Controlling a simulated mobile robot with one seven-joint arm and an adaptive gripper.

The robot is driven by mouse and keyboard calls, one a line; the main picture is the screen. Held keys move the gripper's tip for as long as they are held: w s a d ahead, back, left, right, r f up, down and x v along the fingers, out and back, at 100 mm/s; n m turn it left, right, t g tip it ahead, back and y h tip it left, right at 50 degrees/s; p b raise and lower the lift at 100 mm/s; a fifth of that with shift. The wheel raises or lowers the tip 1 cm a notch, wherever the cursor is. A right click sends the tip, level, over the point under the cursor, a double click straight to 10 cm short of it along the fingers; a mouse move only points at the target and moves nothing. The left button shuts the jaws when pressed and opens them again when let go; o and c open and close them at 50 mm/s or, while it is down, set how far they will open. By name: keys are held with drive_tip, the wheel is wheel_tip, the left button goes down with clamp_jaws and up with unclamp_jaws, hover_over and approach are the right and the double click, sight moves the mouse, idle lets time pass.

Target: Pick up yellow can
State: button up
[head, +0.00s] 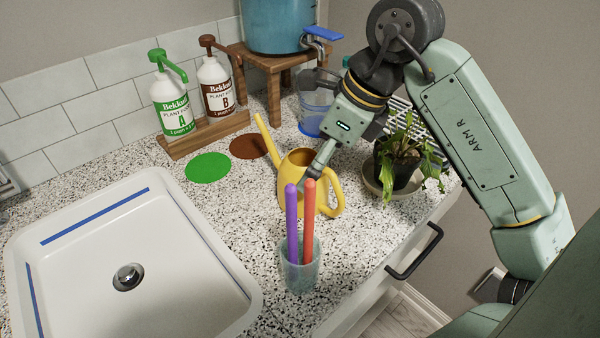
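The yellow can (269,178) is a watering can with a long spout pointing up and left and a handle on its right. It stands upright on the speckled counter (222,215). My gripper (315,172) reaches down from the upper right to the can's right side, near its rim and handle. The fingertips overlap the can in the picture, and I cannot tell whether they touch it or are closed on it. The lower front of the can is partly hidden by the purple stick (291,222) and the red stick (308,222).
The two sticks stand in a clear cup (300,275) in front of the can. A potted plant (402,155) on a saucer (372,186) is to the right. A measuring jug (312,118) and two pump bottles (172,105) stand behind. A white sink (110,235) lies left.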

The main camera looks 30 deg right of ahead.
drive_tip(key=shift+p+x, duration=1.2)
drive_tip(key=shift+x, duration=1.8)
drive_tip(key=shift+w+a+r, duration=0.1)
drive_tip(key=shift+w+a, duration=0.05)
drive_tip(key=shift+w, duration=0.05)
drive_tip(key=shift+c, duration=0.5)
drive_tip(key=c, duration=1.2)
